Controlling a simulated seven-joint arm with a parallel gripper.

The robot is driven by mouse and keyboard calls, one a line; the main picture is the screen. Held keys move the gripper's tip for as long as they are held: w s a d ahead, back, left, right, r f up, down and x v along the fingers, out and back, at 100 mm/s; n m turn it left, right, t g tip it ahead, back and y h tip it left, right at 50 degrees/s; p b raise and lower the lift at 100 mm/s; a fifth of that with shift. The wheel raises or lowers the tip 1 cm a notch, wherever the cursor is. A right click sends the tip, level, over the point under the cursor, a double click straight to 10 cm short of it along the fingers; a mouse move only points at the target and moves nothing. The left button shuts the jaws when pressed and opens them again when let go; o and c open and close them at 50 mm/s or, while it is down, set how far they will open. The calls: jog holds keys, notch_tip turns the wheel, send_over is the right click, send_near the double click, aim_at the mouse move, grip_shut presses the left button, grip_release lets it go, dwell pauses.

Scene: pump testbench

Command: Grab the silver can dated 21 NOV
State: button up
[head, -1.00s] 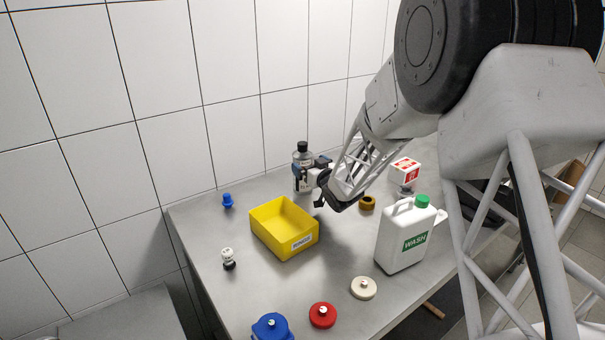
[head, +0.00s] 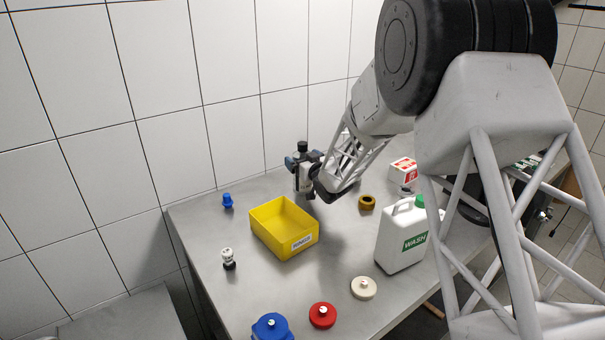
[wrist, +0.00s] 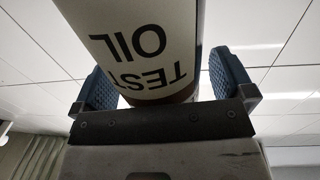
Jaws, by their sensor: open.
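A silver-grey container with a black cap (head: 302,147) stands upright near the back wall in the head view, mostly hidden behind my gripper (head: 306,171). In the wrist view, a pale label reading "TEST OIL" upside down (wrist: 145,45) fills the top middle. No date is readable. My gripper is open (wrist: 162,85), with one blue-padded finger on each side of the container. A gap shows beside the right finger; whether the left finger touches cannot be told.
A yellow bin (head: 268,242) stands in front. A white WASH jug (head: 398,250), a brass ring (head: 367,202) and a red-and-white box (head: 403,170) are to the right. Small fittings (head: 228,201) lie left; red (head: 322,316), white (head: 364,288) and blue caps (head: 270,328) lie in front.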

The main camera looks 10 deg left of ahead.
jog(key=shift+c, duration=0.2)
jog(key=c, duration=1.2)
jog(key=shift+o, duration=0.2)
jog(key=shift+r, duration=0.15)
notch_tip(320, 180, up, 10)
jog(key=shift+f, duration=0.15)
